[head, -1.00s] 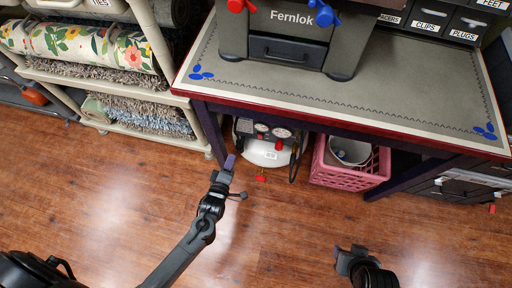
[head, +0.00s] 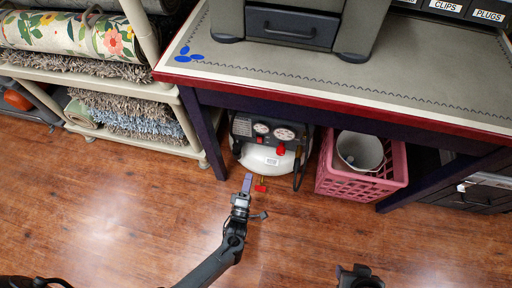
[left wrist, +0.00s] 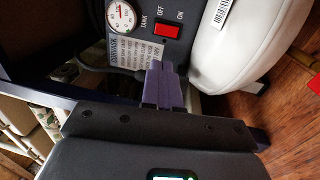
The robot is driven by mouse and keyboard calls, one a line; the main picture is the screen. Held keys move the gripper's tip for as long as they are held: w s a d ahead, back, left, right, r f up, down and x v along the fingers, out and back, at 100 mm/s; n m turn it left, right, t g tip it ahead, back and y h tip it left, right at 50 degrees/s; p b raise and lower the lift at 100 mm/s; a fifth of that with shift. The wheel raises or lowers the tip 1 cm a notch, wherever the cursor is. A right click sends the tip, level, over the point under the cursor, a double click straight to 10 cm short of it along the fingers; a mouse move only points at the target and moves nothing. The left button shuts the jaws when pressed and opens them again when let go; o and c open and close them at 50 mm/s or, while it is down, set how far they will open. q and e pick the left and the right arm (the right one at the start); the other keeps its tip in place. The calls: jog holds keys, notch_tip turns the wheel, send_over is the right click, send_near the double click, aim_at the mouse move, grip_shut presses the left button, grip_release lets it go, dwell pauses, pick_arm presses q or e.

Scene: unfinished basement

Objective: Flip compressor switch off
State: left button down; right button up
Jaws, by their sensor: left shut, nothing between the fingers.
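The compressor (head: 262,158), with a white tank, a dark panel and two gauges, stands on the floor under the workbench. In the left wrist view its red rocker switch (left wrist: 167,31) sits on the dark panel below the OFF and ON labels; I cannot tell which side is pressed. My left gripper (head: 247,182) is shut and empty, in front of the compressor. In the left wrist view its purple fingertips (left wrist: 161,68) point toward the panel, just below the switch and apart from it. My right gripper (head: 359,270) is at the bottom edge, far from the compressor; its jaws are unclear.
The workbench (head: 330,92) overhangs the compressor, with a leg to its left. A pink crate (head: 362,187) holding a white bucket (head: 361,150) stands to its right. A shelf with rolled rugs (head: 120,118) is at the left. The wooden floor in front is clear.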

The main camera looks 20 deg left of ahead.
pick_arm(q)
jog(key=shift+w, duration=0.15)
jog(key=b, duration=0.5)
send_near(257, 139)
jog(key=x, duration=0.5)
jog(key=shift+w+d+f, duration=0.1)
jog(key=shift+w+f, duration=0.15)
jog(key=shift+w+r, duration=0.2)
jog(key=shift+w, duration=0.5)
jog(key=shift+r, duration=0.1)
